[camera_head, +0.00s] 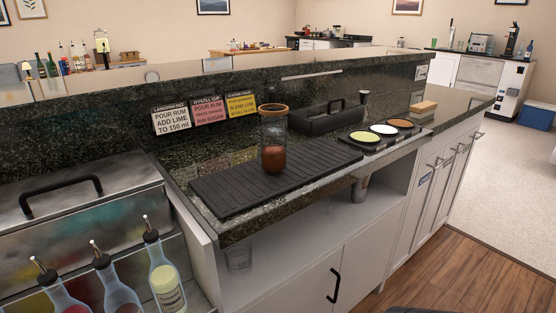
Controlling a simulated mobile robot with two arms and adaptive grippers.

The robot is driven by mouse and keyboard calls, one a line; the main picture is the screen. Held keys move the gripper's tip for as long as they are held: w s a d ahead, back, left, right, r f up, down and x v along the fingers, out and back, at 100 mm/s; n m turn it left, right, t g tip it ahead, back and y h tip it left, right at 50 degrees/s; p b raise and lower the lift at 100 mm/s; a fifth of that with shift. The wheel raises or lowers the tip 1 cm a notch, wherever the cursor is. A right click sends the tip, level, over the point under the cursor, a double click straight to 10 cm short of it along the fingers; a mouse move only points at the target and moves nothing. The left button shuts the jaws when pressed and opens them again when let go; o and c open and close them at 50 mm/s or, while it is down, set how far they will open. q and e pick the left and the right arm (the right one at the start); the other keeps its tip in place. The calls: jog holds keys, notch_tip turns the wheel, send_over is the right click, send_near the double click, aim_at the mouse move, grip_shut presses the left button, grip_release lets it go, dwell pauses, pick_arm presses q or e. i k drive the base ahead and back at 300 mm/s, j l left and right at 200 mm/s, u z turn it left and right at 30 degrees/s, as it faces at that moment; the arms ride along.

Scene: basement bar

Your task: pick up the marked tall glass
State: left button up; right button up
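A tall clear glass (273,139) stands upright on the black ribbed bar mat (225,193) on the dark stone counter. It has an orange-brown rim and a reddish-brown mass low down; I cannot tell whether that is inside the glass or seen through it. Another clear glass (238,260) stands on the shelf under the counter, partly in shadow. Neither of my grippers is in view, and nothing visible touches the tall glass.
Three sign cards (211,112) lean behind the mat. A black caddy (327,117) and a rimmer tray (368,148) with green, white and brown dishes stand to the right. Bottles with pourers (165,273) stand at lower left, beside a metal lid (75,207). Wooden floor (470,240) lies at right.

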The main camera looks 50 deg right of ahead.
aim_at(273, 117)
jog(key=z, duration=1.55)
